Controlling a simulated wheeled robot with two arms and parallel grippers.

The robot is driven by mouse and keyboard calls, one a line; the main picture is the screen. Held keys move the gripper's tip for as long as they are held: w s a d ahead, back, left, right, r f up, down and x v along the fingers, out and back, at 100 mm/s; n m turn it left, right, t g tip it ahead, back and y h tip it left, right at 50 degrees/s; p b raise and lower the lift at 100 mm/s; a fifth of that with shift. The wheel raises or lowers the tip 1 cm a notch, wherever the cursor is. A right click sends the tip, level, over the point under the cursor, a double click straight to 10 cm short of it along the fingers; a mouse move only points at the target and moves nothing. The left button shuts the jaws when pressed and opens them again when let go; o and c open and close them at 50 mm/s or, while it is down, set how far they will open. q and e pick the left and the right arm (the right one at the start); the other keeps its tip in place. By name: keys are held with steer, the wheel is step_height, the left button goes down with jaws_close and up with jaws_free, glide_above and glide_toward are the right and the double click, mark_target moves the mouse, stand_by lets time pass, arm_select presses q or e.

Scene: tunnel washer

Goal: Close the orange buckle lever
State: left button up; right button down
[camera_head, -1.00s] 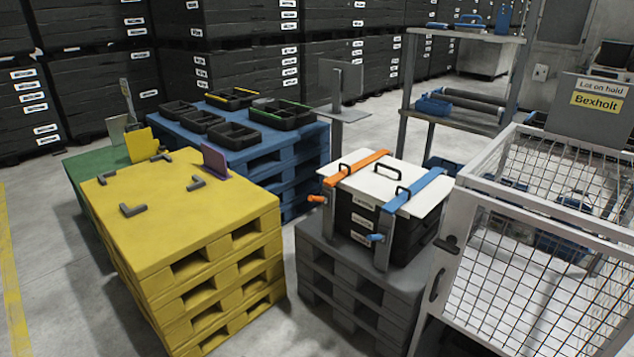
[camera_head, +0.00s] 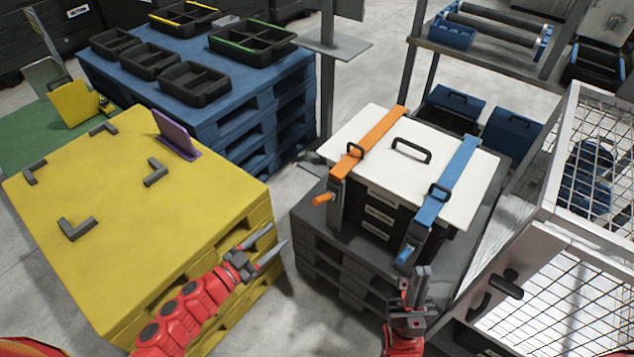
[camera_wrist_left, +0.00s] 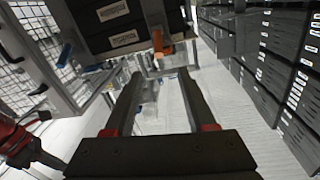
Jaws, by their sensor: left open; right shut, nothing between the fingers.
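The orange buckle lever (camera_head: 322,198) sticks out at the lower front end of the orange strap (camera_head: 372,144), which runs over a white lid (camera_head: 460,196) on a stack of black crates. In the left wrist view the lever (camera_wrist_left: 165,50) shows beyond the fingertips, near the top middle. A blue lever (camera_head: 404,255) sits at the end of the blue strap (camera_head: 446,184). My left gripper (camera_head: 277,240) is open and empty, in front and to the left of the orange lever, apart from it. My right gripper (camera_head: 421,276) is shut and empty below the blue lever.
The crates stand on a dark grey pallet stack (camera_head: 310,225). A yellow pallet stack (camera_head: 110,250) is at the left, with a floor gap between. A mesh cage (camera_head: 560,225) stands close on the right. A blue pallet stack (camera_head: 245,110) with black trays is behind.

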mark_target(319, 201)
arm_select(q)
steer(key=x, duration=1.1)
steer(key=b+x, duration=0.1)
steer(key=x, duration=0.5)
steer(key=shift+s+d+r, duration=0.15)
steer(key=shift+s+d, duration=0.1)
steer(key=shift+d, duration=0.05)
jaws_close()
stand_by(0.5)
